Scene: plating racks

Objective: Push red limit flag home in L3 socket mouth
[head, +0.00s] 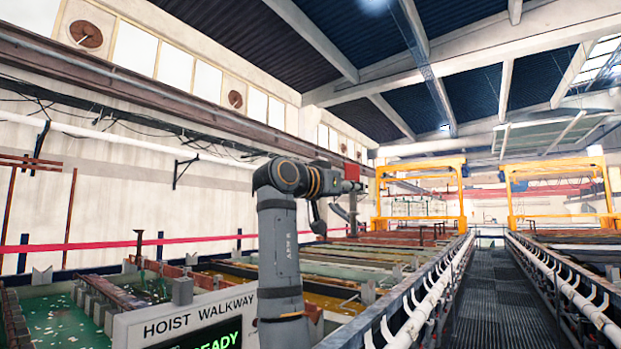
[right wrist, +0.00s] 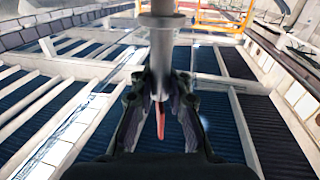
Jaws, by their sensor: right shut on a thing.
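The red limit flag (head: 352,171) shows as a small red square at the end of my raised right arm in the head view. My right gripper (right wrist: 160,100) is shut on it; in the right wrist view the flag is a narrow red strip (right wrist: 160,123) between the two dark fingers. A grey upright stem with a wider collar (right wrist: 162,20) rises in front of the fingers; whether it belongs to the flag or to the socket I cannot tell. The L3 socket mouth cannot be made out clearly. My left gripper is out of view.
A "HOIST WALKWAY" sign (head: 190,322) stands low in front, beside tanks with green liquid (head: 60,322). A railed grated walkway (head: 485,310) runs away at right. Yellow gantry frames (head: 420,166) stand farther back. Space around the raised gripper looks open.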

